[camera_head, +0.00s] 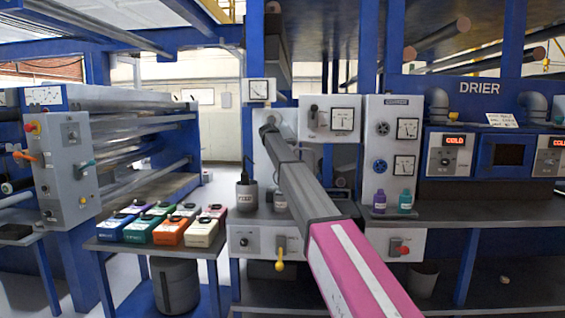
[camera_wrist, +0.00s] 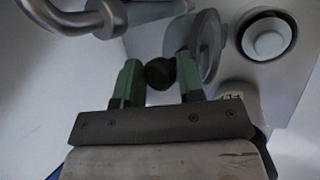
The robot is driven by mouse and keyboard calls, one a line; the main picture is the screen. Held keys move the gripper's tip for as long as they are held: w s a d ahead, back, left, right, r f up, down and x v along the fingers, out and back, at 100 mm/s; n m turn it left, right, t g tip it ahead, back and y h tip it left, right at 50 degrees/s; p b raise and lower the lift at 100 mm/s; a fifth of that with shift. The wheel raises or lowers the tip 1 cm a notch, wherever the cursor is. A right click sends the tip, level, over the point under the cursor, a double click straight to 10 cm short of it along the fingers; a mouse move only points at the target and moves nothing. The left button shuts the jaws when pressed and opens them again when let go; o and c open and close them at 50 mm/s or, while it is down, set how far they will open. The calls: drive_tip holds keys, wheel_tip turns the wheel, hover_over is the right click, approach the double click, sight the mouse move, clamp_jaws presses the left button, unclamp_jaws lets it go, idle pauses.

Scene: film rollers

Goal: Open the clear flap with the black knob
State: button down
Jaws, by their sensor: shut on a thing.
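In the wrist view, the clear flap (camera_wrist: 207,48) is a round, see-through cover on a pale panel. Its black knob (camera_wrist: 160,73) is between the two green fingertips of my gripper (camera_wrist: 159,78). My gripper is shut on the knob. A white round button (camera_wrist: 268,43) with a black ring sits on the panel just right of the flap. In the head view, my grey and pink arm reaches to a pale panel on the blue frame. The flap and knob cannot be made out there.
A bent metal pipe or handle (camera_wrist: 105,18) is close to the fingers at upper left in the wrist view. In the head view, a dark cup (camera_head: 247,196) stands left of my arm. Purple (camera_head: 379,202) and teal (camera_head: 405,202) bottles stand right of it.

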drive_tip(key=shift+s+d+f, duration=0.2)
drive_tip(key=shift+f, duration=0.45)
drive_tip(key=c, duration=0.8)
unclamp_jaws()
drive_tip(key=shift+c, duration=0.2)
drive_tip(key=shift+o, duration=0.3)
drive_tip(key=v, duration=1.1)
drive_tip(key=shift+w+r, duration=0.25)
drive_tip(key=shift+r, duration=0.25)
drive_tip(key=shift+a, duration=0.1)
drive_tip(key=shift+a, duration=0.1)
